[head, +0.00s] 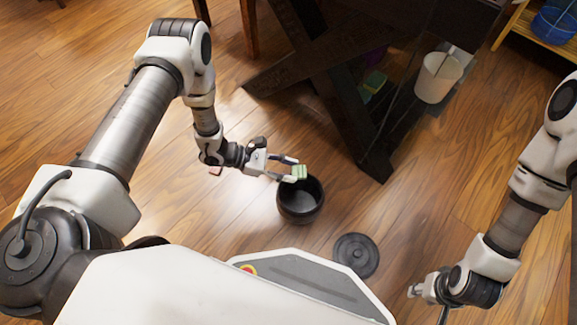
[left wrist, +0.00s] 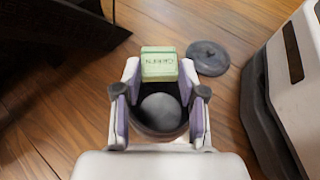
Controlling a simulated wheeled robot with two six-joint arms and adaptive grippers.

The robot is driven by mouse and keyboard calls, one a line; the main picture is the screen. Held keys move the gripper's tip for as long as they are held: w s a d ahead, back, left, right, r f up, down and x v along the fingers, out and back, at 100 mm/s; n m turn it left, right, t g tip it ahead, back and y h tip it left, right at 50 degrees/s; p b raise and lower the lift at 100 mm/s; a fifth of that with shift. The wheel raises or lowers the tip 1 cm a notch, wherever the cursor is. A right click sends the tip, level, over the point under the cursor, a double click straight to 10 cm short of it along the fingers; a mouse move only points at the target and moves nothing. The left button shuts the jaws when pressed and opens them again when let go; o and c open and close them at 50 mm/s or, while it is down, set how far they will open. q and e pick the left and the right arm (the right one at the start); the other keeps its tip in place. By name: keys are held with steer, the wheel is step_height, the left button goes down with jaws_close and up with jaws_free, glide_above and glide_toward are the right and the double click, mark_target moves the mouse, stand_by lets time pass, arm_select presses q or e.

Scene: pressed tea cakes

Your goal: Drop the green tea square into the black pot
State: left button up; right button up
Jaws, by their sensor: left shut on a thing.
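The green tea square (head: 299,172) is held between the fingertips of my left gripper (head: 290,171). In the left wrist view it is a light green block (left wrist: 159,65) with dark lettering on its face, between the two fingers of the left gripper (left wrist: 159,82). The black pot (head: 300,207) stands open on the floor, and the held square is above its far rim in the head view. In the left wrist view the pot (left wrist: 160,112) shows below and behind the fingers. My right gripper (head: 428,289) is at the lower right, apart from the pot; its jaw opening is unclear.
A black lid (head: 356,254) lies flat on the floor right of the pot. A dark crossed-leg table (head: 345,105) stands behind, with a white cup (head: 437,78) near it. A small reddish piece (head: 215,170) lies on the floor by my left wrist.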

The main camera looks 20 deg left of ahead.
arm_select(q)
step_height(320, 180, down, 5)
steer(key=b, duration=0.3)
steer(key=o, duration=0.8)
steer(key=shift+o, duration=0.2)
steer(key=v, duration=1.2)
